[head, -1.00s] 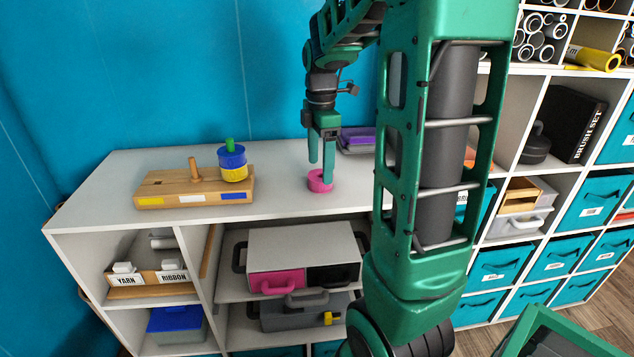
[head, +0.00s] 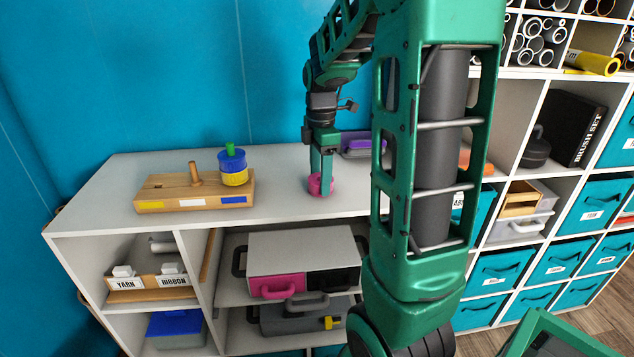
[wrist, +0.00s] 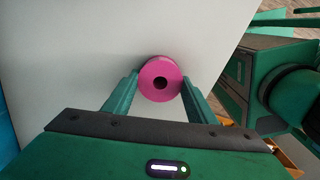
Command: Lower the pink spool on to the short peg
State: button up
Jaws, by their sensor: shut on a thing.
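The pink spool (head: 320,186) is at the shelf top, right of the peg board. My gripper (head: 321,178) is shut on it from above, one finger on each side. In the wrist view the pink spool (wrist: 160,79) sits between the fingertips (wrist: 160,82), its dark centre hole facing the camera. I cannot tell whether it touches the shelf top. The wooden peg board (head: 160,193) has a bare wooden peg (head: 194,173) near its middle. A green-tipped peg (head: 230,148) at its right end carries a yellow spool (head: 234,178) with a blue spool (head: 232,160) on top.
The white shelf top (head: 275,205) is clear between board and spool. A purple-and-grey case (head: 358,146) lies behind, to the right. The teal wall (head: 130,80) rises behind the unit. A tall cube shelf with teal bins (head: 558,256) stands at right.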

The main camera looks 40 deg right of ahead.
jog(key=shift+r, duration=0.15)
jog(key=r, duration=0.4)
jog(key=shift+a+r, duration=0.15)
jog(key=shift+a, duration=0.1)
jog(key=s+a+r, duration=0.1)
jog(key=a+r, duration=0.5)
jog(key=a, duration=0.5)
jog(key=shift+s+r, duration=0.2)
jog(key=shift+s, duration=0.2)
jog(key=shift+o, duration=0.8)
jog(key=c, duration=0.7)
jog(key=shift+c, duration=0.2)
